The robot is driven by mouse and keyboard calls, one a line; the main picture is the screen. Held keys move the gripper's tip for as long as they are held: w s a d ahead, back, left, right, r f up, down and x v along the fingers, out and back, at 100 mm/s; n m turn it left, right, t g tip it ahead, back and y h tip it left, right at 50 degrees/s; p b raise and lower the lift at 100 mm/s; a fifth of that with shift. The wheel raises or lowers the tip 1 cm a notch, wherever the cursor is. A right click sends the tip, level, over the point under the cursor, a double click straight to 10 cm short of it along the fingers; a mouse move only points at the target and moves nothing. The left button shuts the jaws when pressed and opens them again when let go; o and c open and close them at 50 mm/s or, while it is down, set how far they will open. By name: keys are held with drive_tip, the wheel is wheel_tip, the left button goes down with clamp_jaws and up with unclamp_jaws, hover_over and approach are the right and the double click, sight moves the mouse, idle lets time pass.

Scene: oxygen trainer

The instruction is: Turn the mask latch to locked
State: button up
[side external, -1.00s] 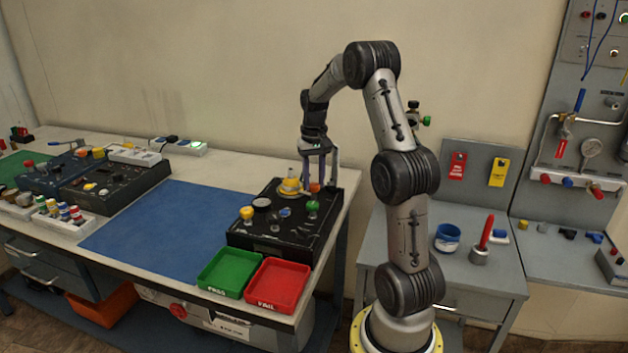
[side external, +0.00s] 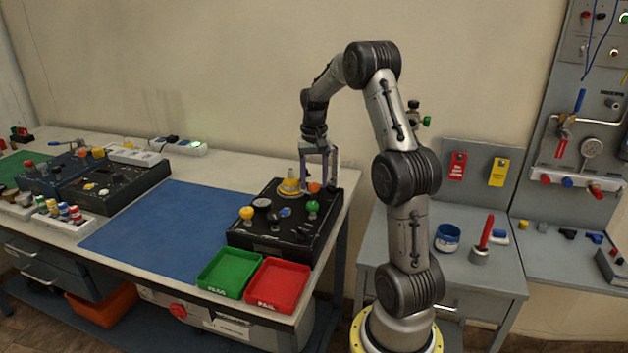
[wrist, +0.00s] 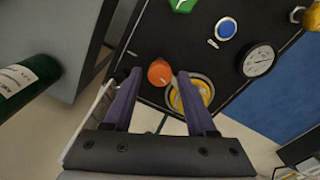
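The black trainer box (side external: 262,242) stands at the right end of the bench. An orange knob (side external: 314,188) sits near its back right corner, beside a yellow round part on a pale ring (side external: 289,187). No label shows which part is the mask latch. My gripper (side external: 316,184) points down over this corner. In the wrist view, the orange knob (wrist: 159,73) lies between the two spread fingertips (wrist: 157,74), with a gap visible at least on the right. The right finger partly covers the yellow round part (wrist: 194,96). Whether the fingers touch the knob is unclear.
A green knob (side external: 312,207), a yellow knob (side external: 246,213), a gauge (wrist: 258,61) and a blue button (wrist: 226,29) share the box top. Green (side external: 230,286) and red (side external: 289,306) trays lie in front. The blue mat (side external: 165,232) is clear.

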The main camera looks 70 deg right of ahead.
sight(314, 184)
drive_tip(key=shift+o, duration=0.4)
drive_tip(key=shift+f, duration=0.1)
wheel_tip(314, 184, up, 14)
idle(0.3)
drive_tip(key=shift+f, duration=0.1)
